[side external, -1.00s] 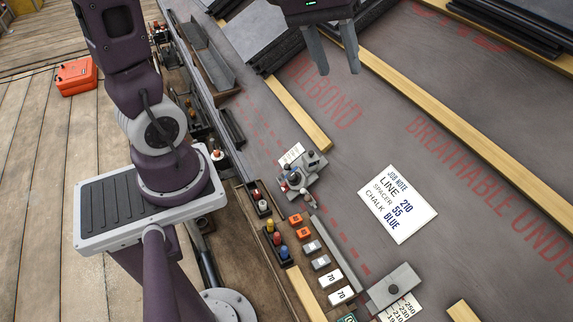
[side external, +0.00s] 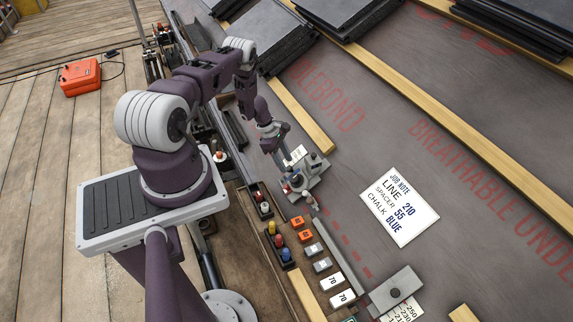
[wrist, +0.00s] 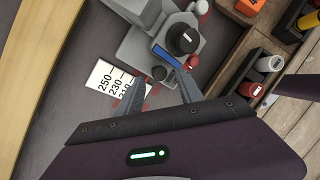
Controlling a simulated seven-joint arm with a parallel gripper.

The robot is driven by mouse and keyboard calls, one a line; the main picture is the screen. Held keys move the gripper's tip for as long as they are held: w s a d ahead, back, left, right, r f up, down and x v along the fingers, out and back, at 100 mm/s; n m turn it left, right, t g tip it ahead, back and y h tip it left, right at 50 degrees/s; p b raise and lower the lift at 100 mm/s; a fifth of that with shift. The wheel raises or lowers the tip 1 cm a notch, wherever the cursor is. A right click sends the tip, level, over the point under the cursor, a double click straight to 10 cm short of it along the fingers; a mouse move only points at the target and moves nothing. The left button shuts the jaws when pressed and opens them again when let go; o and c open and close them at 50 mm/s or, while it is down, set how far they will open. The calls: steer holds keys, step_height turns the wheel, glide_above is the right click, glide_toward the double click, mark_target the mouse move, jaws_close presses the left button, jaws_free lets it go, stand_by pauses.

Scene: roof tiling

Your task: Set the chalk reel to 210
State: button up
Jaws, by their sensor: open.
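The chalk reel (side external: 312,172) is a grey unit on the dark membrane. The job note (side external: 400,205) reads LINE 210, SPACER 55, CHALK BLUE.
A rack of coloured pegs (side external: 278,240), orange and grey blocks (side external: 305,236) and white 70 blocks (side external: 332,281) lie nearby. A grey block (side external: 396,287) with a long rail and another numbered card sits lower right. Wooden battens (side external: 300,112) and slate stacks (side external: 340,20) border the membrane.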

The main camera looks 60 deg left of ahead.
steer(key=shift+x, duration=1)
steer(key=shift+c, duration=0.2)
jaws_close()
steer(key=shift+w, duration=0.1)
stand_by(0.4)
